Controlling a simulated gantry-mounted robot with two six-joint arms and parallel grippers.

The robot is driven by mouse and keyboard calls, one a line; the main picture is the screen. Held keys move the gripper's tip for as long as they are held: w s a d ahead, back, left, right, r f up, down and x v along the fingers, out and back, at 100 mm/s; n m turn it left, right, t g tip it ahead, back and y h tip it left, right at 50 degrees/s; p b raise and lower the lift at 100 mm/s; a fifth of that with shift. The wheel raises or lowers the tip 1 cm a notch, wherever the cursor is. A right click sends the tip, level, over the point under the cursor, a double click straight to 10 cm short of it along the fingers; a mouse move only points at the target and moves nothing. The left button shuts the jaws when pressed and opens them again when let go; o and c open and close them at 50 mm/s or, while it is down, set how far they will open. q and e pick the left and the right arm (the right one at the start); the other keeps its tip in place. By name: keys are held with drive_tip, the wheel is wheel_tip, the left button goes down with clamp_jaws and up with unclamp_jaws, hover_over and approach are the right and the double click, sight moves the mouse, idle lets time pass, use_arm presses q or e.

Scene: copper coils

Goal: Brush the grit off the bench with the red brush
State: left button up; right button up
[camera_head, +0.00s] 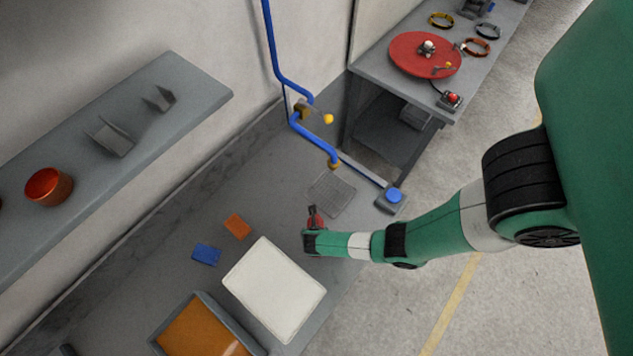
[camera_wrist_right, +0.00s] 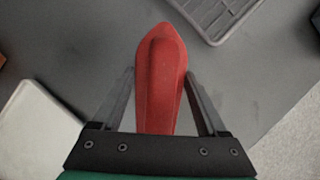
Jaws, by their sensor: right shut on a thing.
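The red brush (camera_head: 316,217) is in my right gripper (camera_head: 311,234), over the grey bench (camera_head: 275,195) near its front edge. In the right wrist view the red brush (camera_wrist_right: 160,75) points away from the palm, between the two dark fingers of my right gripper (camera_wrist_right: 160,88). The gripper is shut on it. I cannot make out the brush's bristles or whether they touch the bench. No grit can be told apart on the bench in either view. My left gripper is not in view.
A white board (camera_head: 274,290) lies left of the gripper, beside an orange-filled tray (camera_head: 158,338). Blue (camera_head: 206,254) and orange (camera_head: 237,227) blocks lie behind. A grey grid (camera_head: 331,195) and blue-buttoned box (camera_head: 391,198) are close by. A blue pipe (camera_head: 272,50) runs down the wall.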

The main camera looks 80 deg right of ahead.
drive_tip(key=r, duration=0.3)
drive_tip(key=shift+s+a+p, duration=0.2)
drive_tip(key=shift+p, duration=0.15)
drive_tip(key=shift+s+r+p, duration=0.15)
drive_tip(key=shift+r+p, duration=0.1)
drive_tip(key=shift+p, duration=0.1)
wheel_tip(320, 180, up, 5)
drive_tip(key=p, duration=0.5)
drive_tip(key=shift+f, duration=0.1)
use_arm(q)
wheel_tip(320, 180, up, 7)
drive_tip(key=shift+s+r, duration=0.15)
use_arm(e)
drive_tip(key=shift+f, duration=0.1)
